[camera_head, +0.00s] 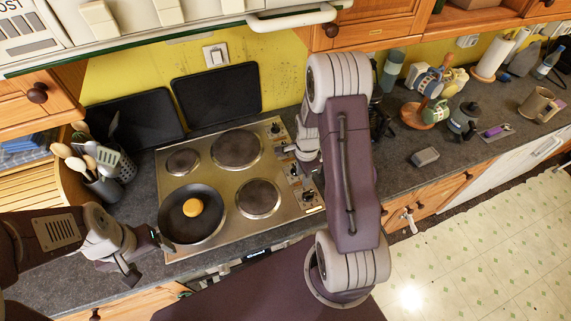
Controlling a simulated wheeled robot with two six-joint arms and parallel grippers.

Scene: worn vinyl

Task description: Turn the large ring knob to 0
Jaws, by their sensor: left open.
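The steel hob (212,172) is set in the dark worktop. Its control knobs run down its right edge, with a front one (307,195) in clear view and a back one (276,128) at the far corner. Markings and pointer positions are too small to read, and I cannot tell which is the large ring's knob. My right gripper (290,150) is at the knob strip, partly hidden by my own arm; contact and jaw state are unclear. My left gripper (148,258) is open and empty at the hob's front left corner, just left of the pan.
A black frying pan (176,225) with a round orange item (193,207) sits on the front left ring. Utensil pots (105,188) stand at left. Black panels (217,95) lean behind the hob. A mug tree (412,116) and grey block (425,157) stand at right. Cabinets overhang above.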

